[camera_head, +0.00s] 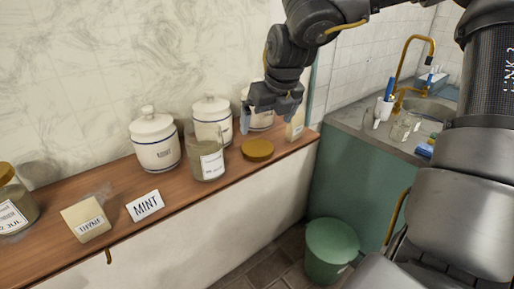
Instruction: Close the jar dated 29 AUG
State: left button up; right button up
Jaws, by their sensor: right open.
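A glass jar (208,167) with a white label stands on the wooden shelf, with no lid on it. The writing on its label is too small to read. A round golden-brown lid (257,149) lies flat on the shelf just right of this jar. My right gripper (270,117) is open and hangs above and behind the lid, fingers pointing down. It touches neither lid nor jar. My left gripper is not in view.
White canisters (155,145) (212,112) stand along the wall, one partly behind my right gripper. A MINT card (145,205) and a THYME packet (86,220) are at the front left. A green bin (331,248) and a sink counter (362,118) are to the right.

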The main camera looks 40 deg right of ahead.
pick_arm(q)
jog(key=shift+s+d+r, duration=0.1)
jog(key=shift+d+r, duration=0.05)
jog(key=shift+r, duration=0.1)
pick_arm(e)
send_near(258, 148)
jog(key=shift+d+x, duration=0.15)
jog(key=shift+x, duration=0.55)
jog(key=shift+d+x, duration=0.15)
jog(key=shift+x, duration=0.6)
jog(key=shift+f+p, duration=0.2)
jog(key=shift+p, duration=0.15)
jog(key=x, duration=0.1)
jog(key=p+x, duration=0.1)
jog(key=x, duration=0.2)
jog(key=shift+w+a+f, duration=0.1)
jog(key=shift+w+a, duration=0.05)
jog(key=shift+a, duration=0.1)
jog(key=shift+w+f, duration=0.1)
jog(key=shift+f, duration=0.2)
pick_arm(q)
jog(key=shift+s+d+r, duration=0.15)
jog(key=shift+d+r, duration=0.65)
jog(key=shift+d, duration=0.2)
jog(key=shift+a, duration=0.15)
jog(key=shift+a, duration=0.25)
pick_arm(e)
jog(key=c, duration=0.9)
